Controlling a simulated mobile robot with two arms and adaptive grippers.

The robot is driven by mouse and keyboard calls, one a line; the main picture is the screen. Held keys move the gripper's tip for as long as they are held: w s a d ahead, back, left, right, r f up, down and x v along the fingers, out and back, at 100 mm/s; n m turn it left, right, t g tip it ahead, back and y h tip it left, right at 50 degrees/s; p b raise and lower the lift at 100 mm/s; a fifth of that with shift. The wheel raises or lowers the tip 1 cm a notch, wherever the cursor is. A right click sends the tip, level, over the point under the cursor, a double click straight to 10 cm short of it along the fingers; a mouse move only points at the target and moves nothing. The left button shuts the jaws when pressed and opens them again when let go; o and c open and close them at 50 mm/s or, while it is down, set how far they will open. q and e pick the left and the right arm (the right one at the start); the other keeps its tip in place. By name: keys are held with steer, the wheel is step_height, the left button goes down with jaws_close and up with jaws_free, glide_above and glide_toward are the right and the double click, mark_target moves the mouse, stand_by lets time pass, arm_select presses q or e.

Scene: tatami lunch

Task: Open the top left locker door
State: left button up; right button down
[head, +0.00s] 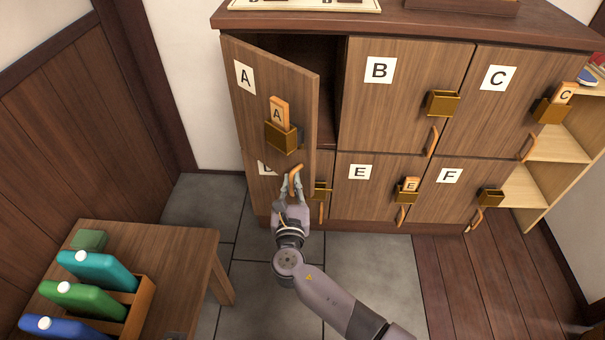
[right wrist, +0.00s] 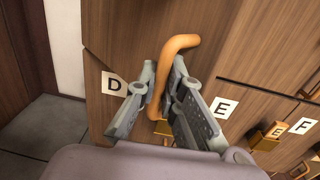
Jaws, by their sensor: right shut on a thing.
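The top left locker door, labelled A (head: 297,95), is a brown wooden panel hinged on its left side. It stands partly open, its right edge swung out toward me, and a dark gap shows behind it. A brass holder with a tag marked A (head: 278,115) is on its front. My right gripper (head: 293,182) is shut on the orange curved handle (head: 296,171) at the door's lower right. In the right wrist view the handle (right wrist: 178,47) passes between the two fingers (right wrist: 160,92). My left gripper is not in view.
Closed doors B (head: 375,110), C (head: 505,105), E (head: 350,195) and F (head: 435,200) are beside and below. Door D's label (right wrist: 115,84) is partly hidden in the head view. A wooden bench (head: 180,240) with several bottles stands at lower left. Tiled floor (head: 375,270) is clear.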

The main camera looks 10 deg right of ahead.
steer(key=s+a, duration=0.2)
steer(key=a, duration=0.4)
steer(key=shift+s+a, duration=0.2)
steer(key=shift+s, duration=0.15)
steer(key=c, duration=1.7)
jaws_free()
steer(key=s, duration=0.4)
steer(key=s+a, duration=0.1)
steer(key=s, duration=0.7)
steer(key=shift+a, duration=0.4)
steer(key=shift+w, duration=0.1)
